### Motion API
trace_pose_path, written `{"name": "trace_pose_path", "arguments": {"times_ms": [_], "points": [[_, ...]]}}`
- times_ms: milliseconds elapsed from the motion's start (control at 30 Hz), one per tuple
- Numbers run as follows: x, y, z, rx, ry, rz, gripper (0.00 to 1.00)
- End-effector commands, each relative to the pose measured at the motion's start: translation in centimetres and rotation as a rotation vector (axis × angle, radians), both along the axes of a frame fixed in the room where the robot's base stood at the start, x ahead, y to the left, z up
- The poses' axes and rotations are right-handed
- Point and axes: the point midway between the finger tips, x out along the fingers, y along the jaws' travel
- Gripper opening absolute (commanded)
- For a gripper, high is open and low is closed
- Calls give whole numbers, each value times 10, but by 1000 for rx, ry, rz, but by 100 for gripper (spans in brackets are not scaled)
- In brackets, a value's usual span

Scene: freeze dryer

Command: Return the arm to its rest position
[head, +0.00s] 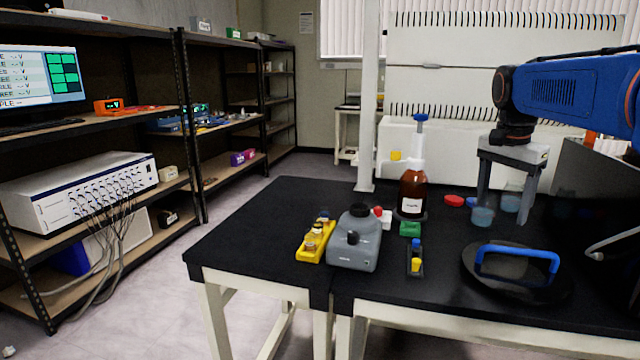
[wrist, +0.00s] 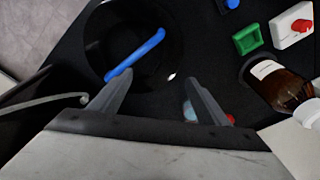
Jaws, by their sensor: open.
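My gripper (head: 505,218) hangs from the blue arm at the right of the head view, fingers pointing down over the black bench (head: 270,215). It is open, with nothing held between the fingers. A beaker of bluish liquid (head: 483,216) and another clear beaker (head: 511,202) show near the fingers; I cannot tell their exact depth. In the wrist view the gripper (wrist: 157,80) shows both fingers spread apart. The round dark lid (head: 482,290) with its blue handle (head: 517,250) lies on the bench nearer to me; the handle also shows in the wrist view (wrist: 135,55).
A white post (head: 368,100) rises behind. A grey box (head: 600,165) and hose (head: 612,240) are at right. The bench's left end is clear.

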Motion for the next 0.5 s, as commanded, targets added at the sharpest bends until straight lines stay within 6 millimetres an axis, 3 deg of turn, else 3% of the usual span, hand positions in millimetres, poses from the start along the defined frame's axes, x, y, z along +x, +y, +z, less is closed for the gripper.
{"name": "trace_pose_path", "arguments": {"times_ms": [267,500], "points": [[-53,32,-21,-13,-41,207,69],[-115,66,-59,-43,-95,463,69]]}}
